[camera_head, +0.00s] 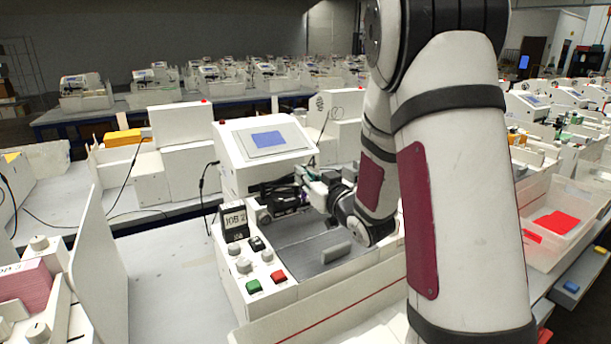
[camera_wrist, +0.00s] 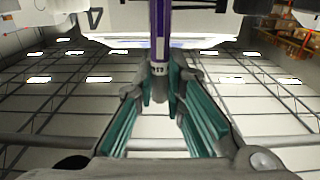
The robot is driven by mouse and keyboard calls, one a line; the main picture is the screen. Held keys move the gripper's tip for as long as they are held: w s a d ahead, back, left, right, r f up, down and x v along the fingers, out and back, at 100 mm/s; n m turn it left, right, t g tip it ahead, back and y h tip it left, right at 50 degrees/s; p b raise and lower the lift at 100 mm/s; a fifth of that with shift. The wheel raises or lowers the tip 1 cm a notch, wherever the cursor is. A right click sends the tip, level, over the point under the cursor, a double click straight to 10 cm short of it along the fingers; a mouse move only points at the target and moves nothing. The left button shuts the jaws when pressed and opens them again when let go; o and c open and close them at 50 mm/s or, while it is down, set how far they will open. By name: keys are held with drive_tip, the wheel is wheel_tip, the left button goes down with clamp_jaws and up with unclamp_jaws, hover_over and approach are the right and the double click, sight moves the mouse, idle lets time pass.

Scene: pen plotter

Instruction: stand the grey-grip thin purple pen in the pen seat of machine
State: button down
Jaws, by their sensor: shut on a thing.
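My gripper (camera_head: 312,186) reaches into the white machine (camera_head: 235,180), close to the dark carriage parts (camera_head: 283,197) below its screen. In the wrist view, my gripper (camera_wrist: 161,88) has its teal-padded fingers closed at the tips around a thin pen (camera_wrist: 160,25). The pen has a purple body and a grey lower part with small marks, and it runs from between the pads to the picture's top edge. In the head view the pen cannot be made out among the dark parts. The pen seat cannot be told apart either, and my arm hides the machine's right side.
The machine's grey bed (camera_head: 305,240) holds a small grey block (camera_head: 335,252). Knobs, a green button (camera_head: 253,286) and a red button (camera_head: 278,277) are at its front left. A white upright panel (camera_head: 97,265) stands left. A clear bin (camera_head: 560,215) with red pieces is right.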

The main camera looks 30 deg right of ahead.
drive_tip(key=shift+f+b, duration=1.1)
drive_tip(key=shift+f, duration=0.45)
drive_tip(key=c, duration=1.6)
unclamp_jaws()
drive_tip(key=shift+o, duration=0.2)
drive_tip(key=shift+r, duration=0.15)
wheel_tip(320, 180, up, 10)
